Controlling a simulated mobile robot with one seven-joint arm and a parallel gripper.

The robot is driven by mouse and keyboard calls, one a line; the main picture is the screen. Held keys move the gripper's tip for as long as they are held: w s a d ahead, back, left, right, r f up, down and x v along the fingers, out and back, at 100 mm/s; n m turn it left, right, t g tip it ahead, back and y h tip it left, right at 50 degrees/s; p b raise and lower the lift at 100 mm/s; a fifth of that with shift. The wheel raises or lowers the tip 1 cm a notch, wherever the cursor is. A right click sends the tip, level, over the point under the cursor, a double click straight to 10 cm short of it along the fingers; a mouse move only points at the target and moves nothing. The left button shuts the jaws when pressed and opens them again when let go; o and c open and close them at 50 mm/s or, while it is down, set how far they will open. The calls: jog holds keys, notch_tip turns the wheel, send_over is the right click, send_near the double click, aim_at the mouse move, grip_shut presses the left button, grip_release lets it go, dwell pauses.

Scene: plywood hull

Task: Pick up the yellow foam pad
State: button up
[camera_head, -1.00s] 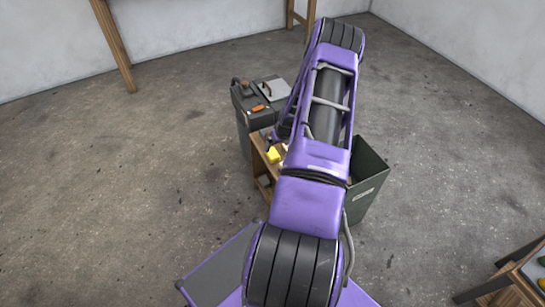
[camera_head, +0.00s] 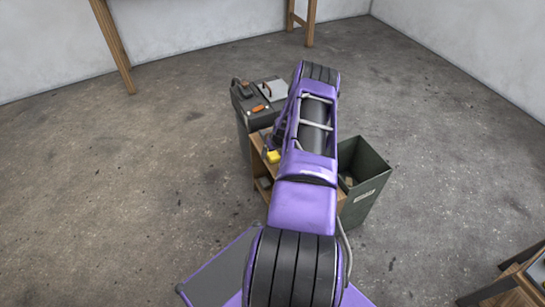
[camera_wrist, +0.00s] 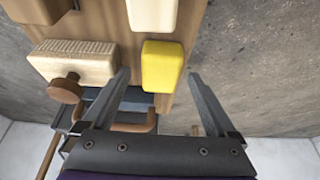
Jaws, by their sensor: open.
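The yellow foam pad (camera_wrist: 162,66) is a small rounded block lying on a wooden surface in the wrist view. It also shows in the head view (camera_head: 273,157), just left of my arm. My gripper (camera_wrist: 160,78) is open in the wrist view, with one grey finger on each side of the pad's near end. The fingers look apart from the pad, and I cannot tell how far above it they are. In the head view my arm hides the gripper's fingertips.
A brush-like wooden block with a round knob (camera_wrist: 70,66) lies left of the pad. A cream block (camera_wrist: 152,14) lies just beyond it. In the head view a dark toolbox (camera_head: 252,98) stands behind, and an open green bin (camera_head: 366,190) stands to the right. Open floor surrounds them.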

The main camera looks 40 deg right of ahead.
aim_at(273, 154)
jog(key=c, duration=1.4)
notch_tip(273, 154, up, 10)
jog(key=shift+p, duration=0.8)
